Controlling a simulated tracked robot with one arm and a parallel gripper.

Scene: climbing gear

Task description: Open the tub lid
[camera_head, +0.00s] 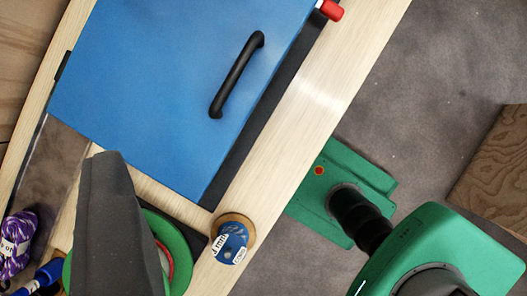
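The tub lid is a flat blue panel (165,95) at the upper left, lying in a pale wooden surround. It looks shut, with no gap that I can make out. A black bar handle (237,75) stands on the lid near its right side and nothing touches it. A dark grey tapered shape (115,225) rises from the bottom edge, clear of the handle in the picture. I cannot tell whether it is part of my gripper. No pair of fingertips shows.
A blue-labelled roll (232,240) sits on the wooden rim (300,115) below the lid. A purple yarn-like bundle (15,245) lies at the lower left. A green ring (178,245) is partly hidden by the grey shape. A wooden block (495,170) stands right; grey floor shows upper right.

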